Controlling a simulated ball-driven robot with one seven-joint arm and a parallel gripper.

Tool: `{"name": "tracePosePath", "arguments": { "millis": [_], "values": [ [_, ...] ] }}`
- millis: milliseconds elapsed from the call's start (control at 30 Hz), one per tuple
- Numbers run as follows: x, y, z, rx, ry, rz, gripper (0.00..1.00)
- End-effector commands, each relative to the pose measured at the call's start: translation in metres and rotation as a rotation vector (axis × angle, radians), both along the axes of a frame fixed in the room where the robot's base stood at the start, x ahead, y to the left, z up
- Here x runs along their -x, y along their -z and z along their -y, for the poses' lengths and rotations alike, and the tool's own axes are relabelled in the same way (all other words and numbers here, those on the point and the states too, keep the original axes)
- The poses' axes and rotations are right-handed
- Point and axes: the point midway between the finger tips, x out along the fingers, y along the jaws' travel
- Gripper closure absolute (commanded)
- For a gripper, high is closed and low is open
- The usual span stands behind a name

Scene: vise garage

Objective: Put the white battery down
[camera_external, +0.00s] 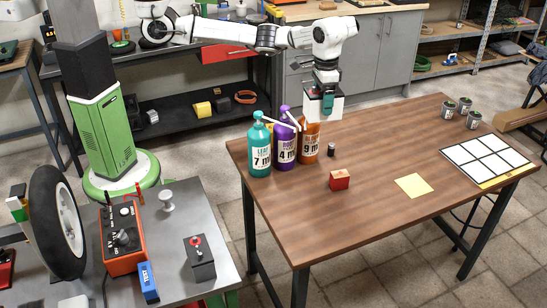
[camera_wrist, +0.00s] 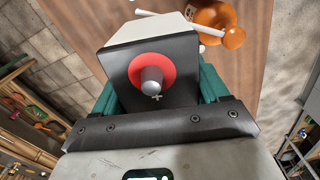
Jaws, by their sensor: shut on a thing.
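The white battery (camera_external: 334,107) is held above the far left part of the wooden table (camera_external: 375,222), just behind and right of the orange bottle. In the wrist view the battery (camera_wrist: 150,30) shows a white side and a black end with a red ring, a metal terminal and a plus mark. My gripper (camera_external: 327,101) is shut on it, with the teal fingers on either side. In the wrist view my gripper (camera_wrist: 157,92) hides the battery's lower part. The gap between the battery and the tabletop is hard to judge.
A small black cylinder (camera_external: 331,149), red box (camera_external: 340,180), yellow sheet (camera_external: 413,186) and white grid (camera_external: 487,162) are on the table. A black battery (camera_external: 199,262) is on the metal bench.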

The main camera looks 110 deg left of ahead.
Motion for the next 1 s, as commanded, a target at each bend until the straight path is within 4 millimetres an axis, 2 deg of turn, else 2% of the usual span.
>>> {"name": "tracePosePath", "arguments": {
  "millis": [33,200,500,767,1000],
  "values": [
    [0.001,-0.001,-0.019,0.000,-0.034,0.003,1.00],
    [0.008,-0.004,-0.074,0.000,-0.142,0.003,1.00],
    [0.030,-0.002,-0.150,0.002,-0.282,0.000,1.00],
    [0.066,0.045,-0.194,0.006,-0.254,-0.001,1.00],
    [0.112,0.090,-0.234,0.005,-0.203,0.001,1.00]
  ]
}}
